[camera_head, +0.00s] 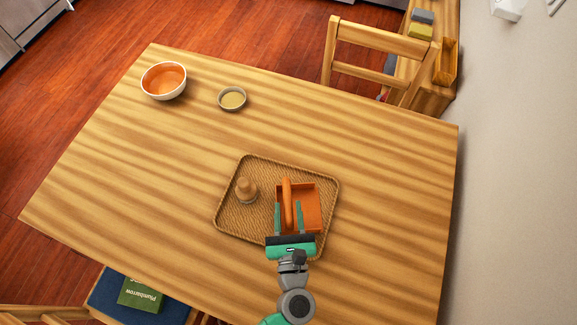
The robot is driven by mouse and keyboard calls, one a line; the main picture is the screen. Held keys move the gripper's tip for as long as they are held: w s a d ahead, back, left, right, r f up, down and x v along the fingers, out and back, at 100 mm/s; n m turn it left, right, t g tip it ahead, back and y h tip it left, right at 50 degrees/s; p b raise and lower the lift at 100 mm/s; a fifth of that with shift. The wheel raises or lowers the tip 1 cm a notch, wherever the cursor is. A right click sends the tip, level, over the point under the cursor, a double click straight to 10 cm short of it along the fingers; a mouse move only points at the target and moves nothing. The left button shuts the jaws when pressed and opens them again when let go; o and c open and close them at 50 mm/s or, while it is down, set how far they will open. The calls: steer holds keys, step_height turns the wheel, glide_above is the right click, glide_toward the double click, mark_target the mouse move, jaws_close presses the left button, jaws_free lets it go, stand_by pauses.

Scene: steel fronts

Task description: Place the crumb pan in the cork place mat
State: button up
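The orange crumb pan (310,207) is in front of the right half of a brown, woven-looking mat with a dark rim (233,219), which I take for the cork place mat. I cannot tell whether the pan rests on the mat or is held just above it. Its rounded handle (287,190) points up the picture. My gripper (288,208) reaches in from below, with one green finger on each side of the handle. Whether the fingers press on the handle is unclear. The gripper and its wrist hide the mat's lower right edge.
A small turned wooden piece (246,189) stands on the mat's left half. A white bowl, orange inside (164,80), and a small dish (232,98) stand toward the table's far left. A chair (380,60) is at the far edge. The striped table (400,190) is clear right of the mat.

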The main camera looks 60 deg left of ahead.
mark_target(289, 226)
steer(key=shift+o, duration=0.2)
steer(key=shift+d+r, duration=0.1)
steer(key=shift+r, duration=0.15)
steer(key=p+v, duration=0.1)
steer(key=v, duration=0.4)
steer(key=shift+s+d+f, duration=0.1)
steer(key=shift+s, duration=0.05)
